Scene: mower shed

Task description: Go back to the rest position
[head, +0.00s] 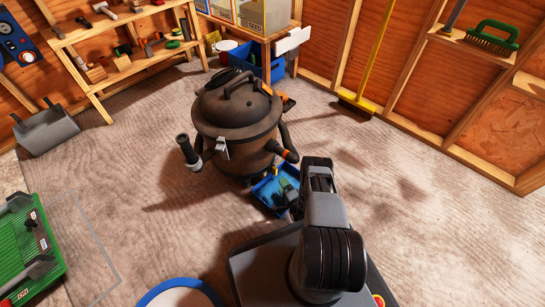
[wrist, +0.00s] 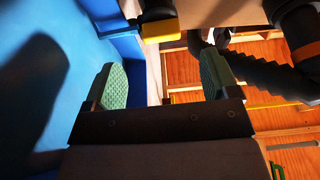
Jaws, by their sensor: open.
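My arm (head: 325,205) reaches forward from my base and bends down beside the shop vacuum. My gripper (wrist: 163,80) shows in the wrist view with its two green-padded fingers spread wide and nothing between them. In the head view the arm and nearby parts partly cover the gripper, which is low by a small blue tray (head: 268,198). A large blue surface (wrist: 60,90) fills the left of the wrist view, close beside the fingers. I cannot tell whether the gripper touches it.
A dark shop vacuum (head: 238,118) stands close in front of the arm, its black hose (wrist: 262,72) near the gripper. Wooden shelves (head: 125,60) stand at the back left. A yellow-handled broom (head: 372,60) leans on the wall. The floor (head: 440,220) to the right is clear.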

